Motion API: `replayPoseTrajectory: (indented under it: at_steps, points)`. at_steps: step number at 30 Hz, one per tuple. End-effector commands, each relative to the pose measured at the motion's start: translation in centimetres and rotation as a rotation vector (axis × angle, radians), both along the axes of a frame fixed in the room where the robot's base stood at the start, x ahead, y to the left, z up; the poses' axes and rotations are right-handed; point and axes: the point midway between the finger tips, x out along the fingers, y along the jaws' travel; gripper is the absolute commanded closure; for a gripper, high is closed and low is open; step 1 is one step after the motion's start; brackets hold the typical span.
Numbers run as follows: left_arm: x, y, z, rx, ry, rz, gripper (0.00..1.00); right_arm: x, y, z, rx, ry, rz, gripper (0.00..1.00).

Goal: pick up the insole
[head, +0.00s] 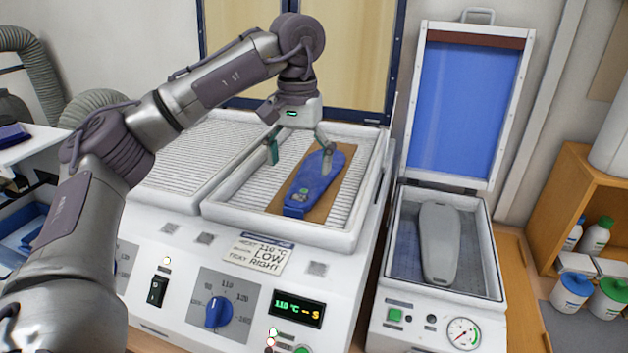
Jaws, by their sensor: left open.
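The blue insole (318,183) lies on a brown sheet (335,196) in the right tray of the heating unit. Its near end shows a small green mark. My left gripper (299,160) points down over the far part of the tray, with its fingers spread apart. One finger is left of the insole and the other is at or above its far part. I cannot tell whether that finger touches the insole. Nothing is seen held between the fingers. My right gripper is not in view.
The heater (180,262) has a ribbed left tray (190,150), a dial and a display reading 110 °C. At right, a press (445,310) stands with its blue-lined lid (462,108) raised and a grey form (439,243) inside. Bottles (596,235) stand in a wooden shelf (560,190).

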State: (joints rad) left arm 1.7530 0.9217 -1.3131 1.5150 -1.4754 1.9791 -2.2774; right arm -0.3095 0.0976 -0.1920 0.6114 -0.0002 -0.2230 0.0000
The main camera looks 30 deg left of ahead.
Motion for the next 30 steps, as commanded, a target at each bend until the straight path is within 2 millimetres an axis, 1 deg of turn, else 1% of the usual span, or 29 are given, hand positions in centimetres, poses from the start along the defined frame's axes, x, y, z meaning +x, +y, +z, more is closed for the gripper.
replayPoseTrajectory:
  at_steps: [1, 5, 9, 12, 16, 19, 24, 26, 30]
  points:
    - [0.0, 0.0, -0.4, 0.000, 0.001, 0.000, 0.07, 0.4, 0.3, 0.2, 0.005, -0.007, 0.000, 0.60]
    - [0.0, 0.0, -1.1, -0.001, 0.000, -0.001, 0.07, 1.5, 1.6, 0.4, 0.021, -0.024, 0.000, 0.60]
    - [-0.1, -0.1, -2.4, 0.000, 0.003, -0.002, 0.07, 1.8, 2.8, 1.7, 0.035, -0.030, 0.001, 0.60]
    - [0.0, -0.3, -4.0, 0.001, 0.003, -0.001, 0.07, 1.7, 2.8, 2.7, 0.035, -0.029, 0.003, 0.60]
    - [0.0, -0.3, -5.7, -0.001, 0.001, 0.001, 0.07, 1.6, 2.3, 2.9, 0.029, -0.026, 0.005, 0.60]
    - [0.0, -0.3, -6.2, -0.001, -0.001, 0.000, 0.07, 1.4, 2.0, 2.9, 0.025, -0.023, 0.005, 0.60]
    - [0.0, -0.3, -6.3, -0.001, -0.001, 0.000, 0.07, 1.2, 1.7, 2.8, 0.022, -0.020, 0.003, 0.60]
    - [0.0, -0.3, -6.2, -0.001, -0.001, 0.000, 0.16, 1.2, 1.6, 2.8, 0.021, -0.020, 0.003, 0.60]
    - [0.0, -0.3, -6.2, -0.001, -0.001, 0.000, 0.39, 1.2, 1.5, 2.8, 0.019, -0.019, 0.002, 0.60]
